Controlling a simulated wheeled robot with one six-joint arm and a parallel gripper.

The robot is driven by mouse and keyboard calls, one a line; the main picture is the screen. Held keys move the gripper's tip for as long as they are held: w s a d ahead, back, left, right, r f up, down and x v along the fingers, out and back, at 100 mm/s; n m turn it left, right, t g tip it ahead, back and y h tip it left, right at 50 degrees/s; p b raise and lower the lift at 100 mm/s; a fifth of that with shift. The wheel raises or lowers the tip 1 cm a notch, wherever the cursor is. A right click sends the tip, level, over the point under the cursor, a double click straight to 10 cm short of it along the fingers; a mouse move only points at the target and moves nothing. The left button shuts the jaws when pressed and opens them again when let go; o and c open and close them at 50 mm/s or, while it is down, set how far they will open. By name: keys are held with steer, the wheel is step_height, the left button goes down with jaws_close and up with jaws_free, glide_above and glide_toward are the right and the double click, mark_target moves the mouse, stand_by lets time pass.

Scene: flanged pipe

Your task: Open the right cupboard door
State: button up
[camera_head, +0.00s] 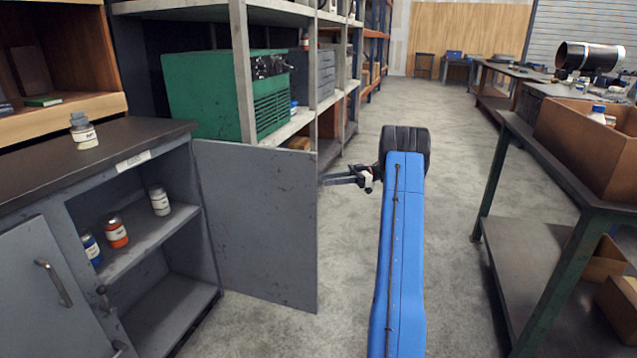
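The right cupboard door (262,220) stands wide open, swung out from its hinge side at the right of the grey cupboard (70,210). Its flat inner face shows; no handle is visible on this face, and its outer face is hidden. The left cupboard door (40,290) has a bar handle (54,283) and appears shut. My gripper (330,180) is just right of the open door's free edge, with its fingers pointing left towards it. The fingers look small and dark; whether they touch the door or are apart from each other is unclear.
Inside the cupboard, several small jars stand on the shelf (150,238). Another jar (83,131) is on the dark top. A shelving rack with a green case (215,95) is behind the door. A workbench (560,160) stands right; the concrete floor between (450,200) is clear.

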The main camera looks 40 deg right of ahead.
steer(key=shift+v, duration=1.5)
steer(key=w+a+r+m+t+h, duration=0.2)
steer(key=w+a+r+t+h, duration=0.2)
steer(key=w+a+r, duration=0.45)
steer(key=w+a+r+m+t+h, duration=0.1)
steer(key=w+a+r+t+h, duration=0.35)
steer(key=r, duration=0.65)
steer(key=s+a+r+m+t+h, duration=0.3)
steer(key=s+a+r+m+h, duration=0.3)
steer(key=a+r+h, duration=0.3)
steer(key=s+a+f+m+g, duration=0.1)
steer(key=s+a+f+g, duration=0.3)
steer(key=s, duration=1.3)
steer(key=s+a+f+m+g, duration=0.2)
steer(key=s+a+f+g, duration=0.2)
steer(key=s+a+f, duration=0.6)
steer(key=s+a+f+m+g, duration=0.2)
steer(key=s+a+f+g, duration=0.3)
steer(key=s, duration=1.9)
step_height(320, 180, down, 5)
steer(key=shift+s+a+r, duration=0.1)
steer(key=shift+s+a, duration=0.1)
steer(key=shift+a, duration=0.7)
